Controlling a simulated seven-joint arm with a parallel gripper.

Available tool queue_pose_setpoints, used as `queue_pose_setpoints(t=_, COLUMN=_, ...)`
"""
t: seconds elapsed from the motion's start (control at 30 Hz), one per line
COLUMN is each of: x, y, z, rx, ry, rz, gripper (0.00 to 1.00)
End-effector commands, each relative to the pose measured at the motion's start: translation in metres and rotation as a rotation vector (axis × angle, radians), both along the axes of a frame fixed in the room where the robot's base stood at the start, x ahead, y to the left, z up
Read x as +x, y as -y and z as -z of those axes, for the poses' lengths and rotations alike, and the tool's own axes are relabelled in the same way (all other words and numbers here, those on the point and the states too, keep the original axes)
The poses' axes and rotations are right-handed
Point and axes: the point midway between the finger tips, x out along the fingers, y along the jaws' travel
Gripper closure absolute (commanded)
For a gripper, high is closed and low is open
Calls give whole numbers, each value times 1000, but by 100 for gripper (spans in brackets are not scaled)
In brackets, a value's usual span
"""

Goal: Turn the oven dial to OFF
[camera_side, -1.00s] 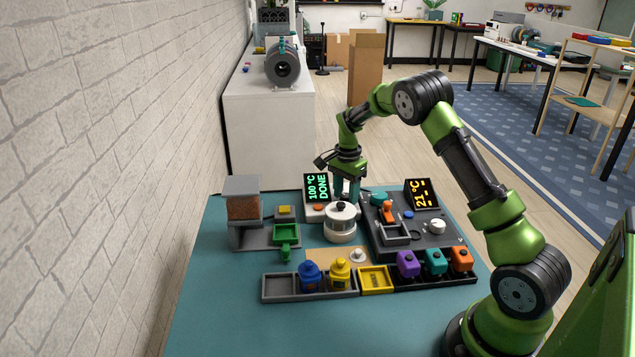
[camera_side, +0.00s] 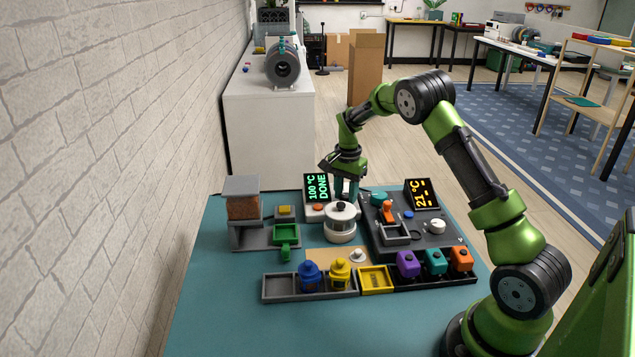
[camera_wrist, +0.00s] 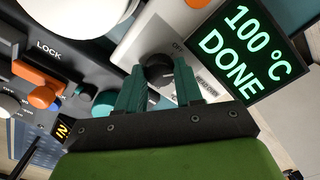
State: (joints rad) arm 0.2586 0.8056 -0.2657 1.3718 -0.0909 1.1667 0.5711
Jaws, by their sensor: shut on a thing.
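The oven dial (camera_wrist: 158,72) is a dark round knob on a light grey panel in the wrist view. My gripper (camera_wrist: 160,80) is shut on it, with one teal finger on each side. In the side view my gripper (camera_side: 346,190) points down behind the white pot, and the dial is hidden there.
The white pot (camera_side: 340,225) with a dark knob stands just in front of my gripper. A dark panel (camera_side: 432,239) with an orange lever (camera_side: 388,211) and a 21 °C display (camera_side: 421,194) is close on the right. The teal table's front (camera_side: 250,330) is clear.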

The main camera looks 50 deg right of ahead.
Motion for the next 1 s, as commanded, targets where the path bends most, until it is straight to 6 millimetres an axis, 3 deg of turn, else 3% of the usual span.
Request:
queue_pose_setpoints(t=0.5, x=0, y=0, z=-2, rx=-1, ry=2, rz=-450, gripper=95)
queue_pose_setpoints(t=1.0, x=0, y=1, z=-2, rx=-2, ry=1, rz=-673, gripper=95)
